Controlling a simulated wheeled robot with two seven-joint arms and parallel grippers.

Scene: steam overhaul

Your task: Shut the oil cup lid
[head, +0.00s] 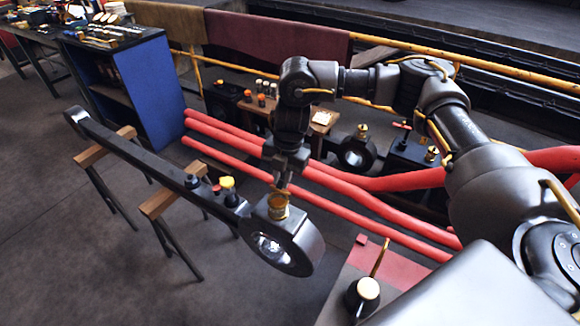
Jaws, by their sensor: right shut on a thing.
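The brass oil cup (278,209) stands upright on the round, bored end of a long dark connecting rod (150,155). My right gripper (281,186) reaches down from above and is right over the cup. Its fingers are shut on a small brass part at the cup's top, which looks like the lid. The fingers cover much of it, so I cannot tell how far the lid is tilted. My left gripper is not in view.
The rod rests on two wooden-topped trestles (172,196). Red pipes (385,217) run behind. A red-topped bench (352,280) with a black-and-cream pot (367,290) stands at front right.

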